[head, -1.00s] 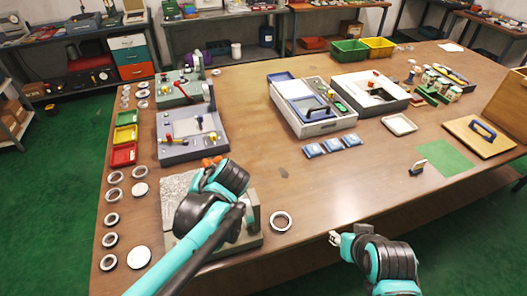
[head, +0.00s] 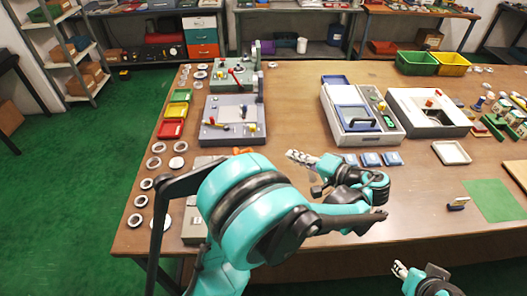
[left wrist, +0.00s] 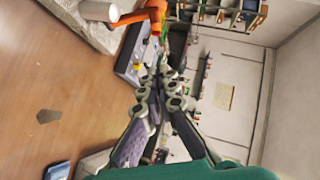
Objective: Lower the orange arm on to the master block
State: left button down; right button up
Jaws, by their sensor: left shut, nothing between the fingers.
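The orange arm (left wrist: 150,17) shows at the top of the left wrist view, beside a pale cylinder (left wrist: 100,10) on a grey stone plate (left wrist: 82,24). I cannot tell whether the cylinder is the master block. In the head view only a bit of orange (head: 240,151) shows above my left arm, which hides most of the grey stand (head: 194,222). My left gripper (head: 292,155) is shut and empty, to the right of the orange part in the picture. Its closed fingers also show in the left wrist view (left wrist: 163,72). My right gripper (head: 398,268) is at the table's front edge; its opening is unclear.
A grey fixture with levers (head: 232,120) stands behind the stand. Loose rings (head: 153,162) lie along the left table edge.

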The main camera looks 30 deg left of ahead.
pick_arm(q)
jog(key=shift+a, duration=0.1)
jog(key=a+f+b, duration=0.4)
jog(key=a, duration=0.8)
jog(key=shift+w+f+b, duration=0.35)
jog(key=shift+w, duration=0.05)
jog(key=shift+a, duration=0.1)
